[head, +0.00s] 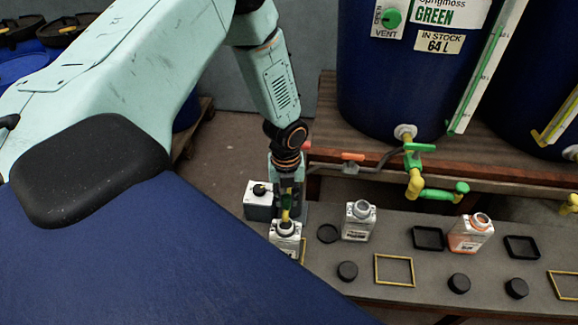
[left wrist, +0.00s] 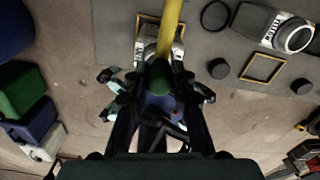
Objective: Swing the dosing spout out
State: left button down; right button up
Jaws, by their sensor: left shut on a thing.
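The dosing spout shows as a yellow tube in the left wrist view (left wrist: 169,28) with a green end piece (left wrist: 160,76) between my fingers. In the head view a small yellow and green part of it (head: 286,214) shows below my left gripper (head: 287,203). My left gripper is shut on the spout, right above the mouth of a white bottle (head: 286,246). The fingers hide much of the spout, and its pivot cannot be made out. My right gripper is not in view.
The grey bench holds a white bottle (head: 357,222), an orange-filled bottle (head: 469,234), black caps (head: 347,271) and a yellow frame (head: 394,270). A grey-white container (head: 259,203) stands left of my gripper. A blue vat (head: 400,75) with a yellow-green tap (head: 415,178) stands behind.

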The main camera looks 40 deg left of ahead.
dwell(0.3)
pick_arm(q)
jog(key=c, duration=1.1)
grip_release()
jog(key=shift+a, duration=0.15)
jog(key=shift+r, duration=0.15)
notch_tip(320, 180, up, 12)
jog(key=shift+f, duration=0.15)
